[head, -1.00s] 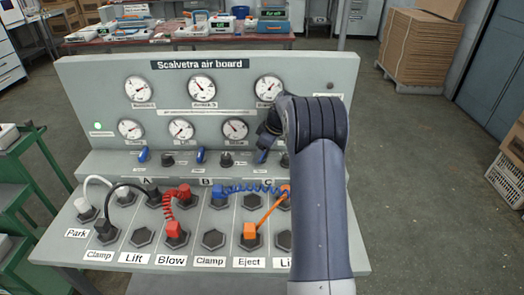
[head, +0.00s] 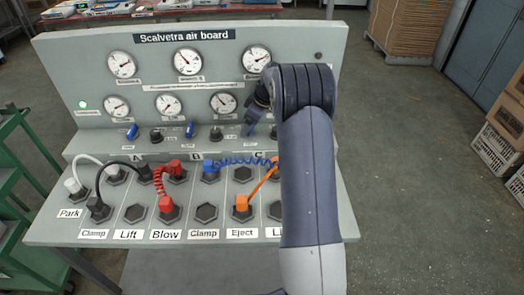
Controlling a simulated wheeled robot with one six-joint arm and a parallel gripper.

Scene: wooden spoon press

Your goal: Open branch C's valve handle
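The air board (head: 55,75) carries three blue valve handles along its lower ledge. Branch C's handle (head: 249,129) is the rightmost, above the letter C, and slants a little. Branch A's handle (head: 132,132) and branch B's handle (head: 189,130) stand to its left. My gripper (head: 256,112) is at branch C's handle, just above it in the picture. I cannot tell whether it touches the handle. Its fingers are small, dark and partly hidden by my arm, so their opening does not show.
Below the handles, several hoses plug into hexagonal sockets: white (head: 92,160), black (head: 110,166), red (head: 158,183), blue (head: 240,160) and orange (head: 262,184). My arm hides the panel's right part. A green cart (head: 25,150) stands left; crates (head: 495,150) stand right on open floor.

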